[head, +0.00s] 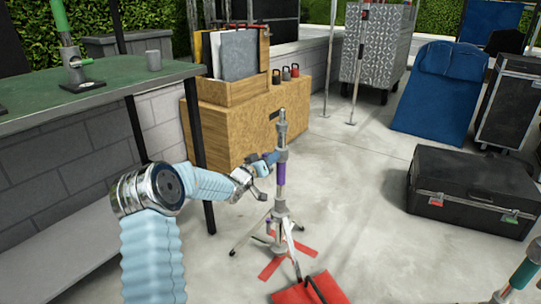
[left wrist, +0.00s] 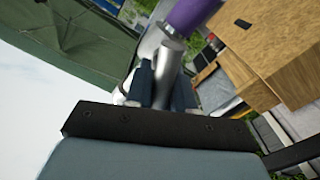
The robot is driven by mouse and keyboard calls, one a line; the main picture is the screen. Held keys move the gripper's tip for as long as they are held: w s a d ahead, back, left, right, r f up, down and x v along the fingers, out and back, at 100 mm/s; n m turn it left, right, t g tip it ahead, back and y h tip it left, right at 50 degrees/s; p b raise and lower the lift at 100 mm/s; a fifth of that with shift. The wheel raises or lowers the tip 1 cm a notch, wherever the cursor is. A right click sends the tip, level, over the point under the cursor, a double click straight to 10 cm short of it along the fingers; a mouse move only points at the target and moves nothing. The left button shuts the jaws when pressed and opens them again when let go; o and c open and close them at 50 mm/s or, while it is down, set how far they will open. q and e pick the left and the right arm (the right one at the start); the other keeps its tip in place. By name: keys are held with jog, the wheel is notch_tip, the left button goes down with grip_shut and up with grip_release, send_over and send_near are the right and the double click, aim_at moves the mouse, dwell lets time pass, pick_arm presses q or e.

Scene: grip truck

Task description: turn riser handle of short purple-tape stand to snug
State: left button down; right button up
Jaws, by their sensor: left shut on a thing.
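The short purple-tape stand (head: 281,172) stands upright on the concrete, right of the green table, its legs spread. Its purple band also shows at the top of the left wrist view (left wrist: 190,14). My left gripper (head: 270,160) reaches in from the left at the collar just above the purple band. In the left wrist view, the dark fingers of my left gripper (left wrist: 166,88) are shut on the grey riser handle (left wrist: 170,62), which lies between them. The fingers partly hide the handle, and its exact angle is hard to tell. My right gripper is out of view.
Red sandbags (head: 310,290) lie by the stand's legs. A wooden cabinet (head: 240,130) stands behind, a black case (head: 472,190) at right. A teal-banded stand (head: 525,272) enters lower right. Floor between is clear.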

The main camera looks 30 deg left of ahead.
pick_arm(q)
jog(key=shift+a+f+n+p, duration=0.15)
jog(key=shift+n+p, duration=0.6)
jog(key=shift+n, duration=1.3)
jog(key=shift+a+f+n+p, duration=0.15)
jog(key=shift+n+p, duration=0.55)
jog(key=shift+n, duration=1.4)
jog(key=shift+a+f+n+p, duration=0.15)
jog(key=shift+n+p, duration=0.6)
jog(key=shift+n, duration=1.3)
jog(key=shift+d, duration=0.15)
jog(key=shift+f, duration=0.1)
jog(key=c, duration=1.1)
grip_release()
jog(key=shift+o, duration=0.2)
jog(key=shift+s, duration=0.15)
jog(key=s+a, duration=0.1)
jog(key=s, duration=1.2)
jog(key=shift+s, duration=0.25)
